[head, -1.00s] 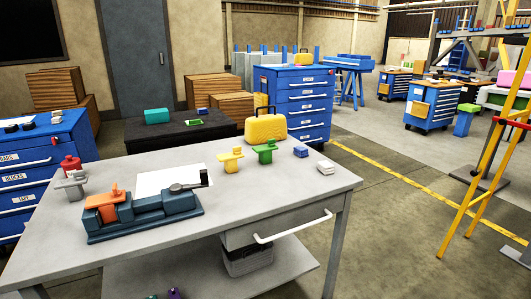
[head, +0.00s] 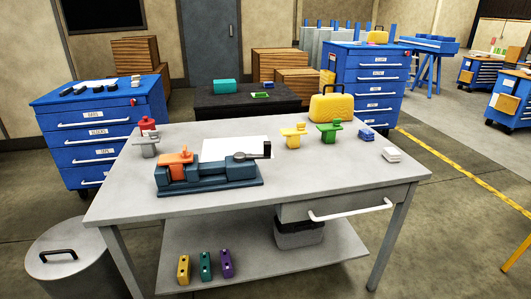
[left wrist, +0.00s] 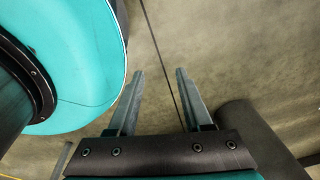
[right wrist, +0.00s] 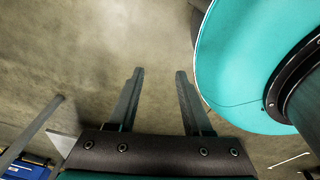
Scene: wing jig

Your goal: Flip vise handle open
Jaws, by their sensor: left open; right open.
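The vise (head: 208,178) is dark blue-grey and lies on the left part of the grey workbench (head: 300,186). An orange part (head: 176,160) sits in its left section. The dark vise handle (head: 257,151) is at its right end, with a round hub and a bar ending in a black knob that points right. My left gripper (left wrist: 157,75) is open and empty over bare floor in the left wrist view. My right gripper (right wrist: 159,75) is open and empty over bare floor in the right wrist view. Neither gripper shows in the head view.
White paper (head: 237,147) lies behind the vise. A grey-and-red item (head: 147,138), yellow (head: 293,135) and green (head: 330,131) parts and a yellow case (head: 332,106) stand on or behind the bench. A drawer handle (head: 350,211) sticks out in front. A grey bin (head: 70,255) stands at left.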

